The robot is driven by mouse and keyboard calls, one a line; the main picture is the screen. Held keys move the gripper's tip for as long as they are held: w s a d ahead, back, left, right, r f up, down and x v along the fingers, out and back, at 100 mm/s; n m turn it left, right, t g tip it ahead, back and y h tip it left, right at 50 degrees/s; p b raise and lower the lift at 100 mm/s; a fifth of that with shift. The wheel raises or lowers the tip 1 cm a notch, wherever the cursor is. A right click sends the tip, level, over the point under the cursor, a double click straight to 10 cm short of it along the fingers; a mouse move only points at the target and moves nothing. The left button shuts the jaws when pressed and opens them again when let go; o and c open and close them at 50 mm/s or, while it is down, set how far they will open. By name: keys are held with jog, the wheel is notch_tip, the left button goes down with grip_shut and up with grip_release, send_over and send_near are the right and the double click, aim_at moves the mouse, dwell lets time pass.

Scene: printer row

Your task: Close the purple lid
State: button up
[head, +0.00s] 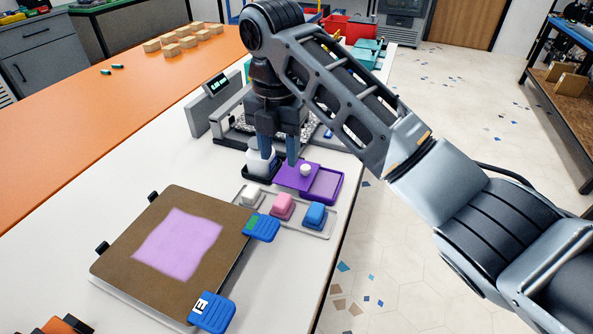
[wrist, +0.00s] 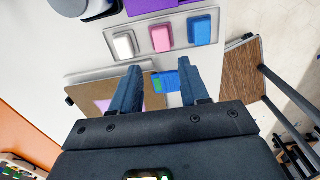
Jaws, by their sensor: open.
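The purple lid (head: 291,180) is a flat panel with a round white knob (head: 306,169). It lies shifted to the left over a purple box (head: 324,198), whose right part is uncovered. In the wrist view only a purple strip (wrist: 150,5) shows at the top edge, and I cannot tell lid from box there. My gripper (head: 280,160) is open and points down, to the left of the knob in the head view. Its two fingers also show in the wrist view (wrist: 160,72), with nothing between them. I cannot tell its exact height above the lid.
A clear tray (head: 324,234) holds white, pink and blue blocks in front of the box. A brown board (head: 135,221) with a pink patch and blue clips lies at the left front. A white container (head: 259,164) and a grey machine (head: 203,118) stand close to my gripper.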

jog(key=w+a+m+t+h, duration=0.1)
jog(key=w+a+f+m+t+b, duration=0.1)
jog(key=a, duration=0.1)
jog(key=w+a+f+m+t+h, duration=0.1)
jog(key=a, duration=0.1)
jog(key=shift+w+a+f+h+b, duration=0.1)
jog(key=shift+a+f+h+b, duration=0.05)
jog(key=shift+f+h+b, duration=0.2)
jog(key=c, duration=0.7)
jog(key=a+f+m+t+h, duration=0.1)
jog(key=s+a+f+m+t+h+b, duration=0.1)
jog(key=h, duration=0.1)
grip_shut()
jog(key=s+a+f+m+t+h+b, duration=0.1)
jog(key=s+h, duration=0.2)
jog(key=h, duration=0.1)
send_near(301, 172)
jog(key=f, duration=0.1)
jog(key=d+f, duration=0.1)
jog(key=f, duration=0.1)
jog(key=shift+d+f+m+t+b, duration=0.25)
jog(key=shift+f+m+t+b, duration=0.05)
jog(key=shift+f+t, duration=0.1)
jog(key=shift+w+d+r, duration=0.1)
jog(key=shift+w+d, duration=1.15)
jog(key=shift+d, duration=0.3)
